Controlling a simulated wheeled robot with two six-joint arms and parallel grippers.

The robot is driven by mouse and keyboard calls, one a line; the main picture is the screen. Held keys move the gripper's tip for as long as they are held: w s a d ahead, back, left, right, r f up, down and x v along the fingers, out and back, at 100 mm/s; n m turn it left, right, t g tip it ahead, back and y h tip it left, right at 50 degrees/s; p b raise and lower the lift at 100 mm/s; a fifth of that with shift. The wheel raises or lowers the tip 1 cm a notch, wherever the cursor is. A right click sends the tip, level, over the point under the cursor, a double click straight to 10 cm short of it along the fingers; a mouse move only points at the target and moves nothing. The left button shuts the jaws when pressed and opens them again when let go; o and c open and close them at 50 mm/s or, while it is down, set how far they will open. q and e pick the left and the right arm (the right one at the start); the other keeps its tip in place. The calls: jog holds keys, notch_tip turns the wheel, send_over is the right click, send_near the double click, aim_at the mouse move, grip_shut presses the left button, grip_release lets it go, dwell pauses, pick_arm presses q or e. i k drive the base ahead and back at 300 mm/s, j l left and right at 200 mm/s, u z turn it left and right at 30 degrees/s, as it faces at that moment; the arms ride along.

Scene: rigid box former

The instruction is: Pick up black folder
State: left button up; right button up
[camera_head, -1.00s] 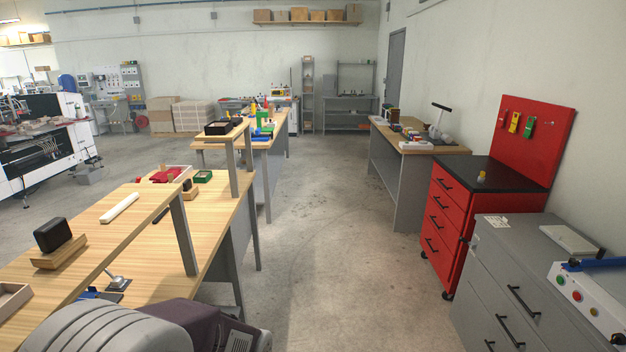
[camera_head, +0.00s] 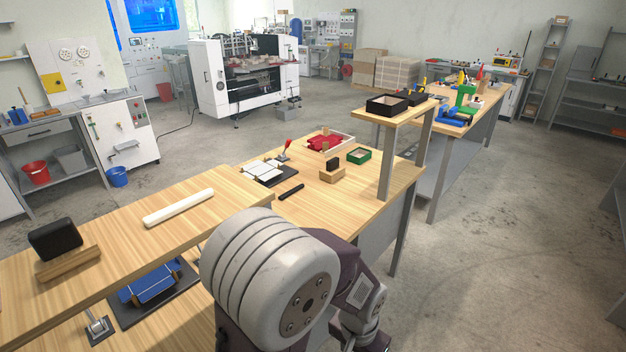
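A thin flat black bar (camera_head: 291,192), which may be the black folder, lies on the wooden workbench (camera_head: 330,195). It is to the right of white pieces on a dark board (camera_head: 264,172). Nothing holds it. A grey and dark link of my own arm fills the bottom middle of the view, nearer than the bar. No gripper fingers show in this view.
A raised shelf (camera_head: 215,185) carries a white roll (camera_head: 179,208) and a black block on a wooden stand (camera_head: 56,240). Behind the bar are a red-filled tray (camera_head: 325,142), a green box (camera_head: 360,155) and a small wooden stand (camera_head: 332,172). Open floor lies right of the bench.

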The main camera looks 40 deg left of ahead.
aim_at(283, 197)
jog(key=i+l+u, duration=0.1)
jog(key=i+u, duration=0.3)
jog(key=i+l+u, duration=0.25)
jog(key=i+u, duration=0.2)
jog(key=i+l+u, duration=0.4)
jog(key=i+u, duration=0.2)
jog(key=u, duration=0.25)
jog(key=i+l+u, duration=0.15)
jog(key=u, duration=0.35)
jog(key=i+l+u, duration=0.15)
jog(key=u, duration=0.3)
jog(key=i+l+u, duration=0.1)
jog(key=u, duration=0.35)
jog(key=l+u, duration=0.45)
jog(key=i+l+u, duration=0.1)
jog(key=u, duration=0.4)
jog(key=l, duration=0.1)
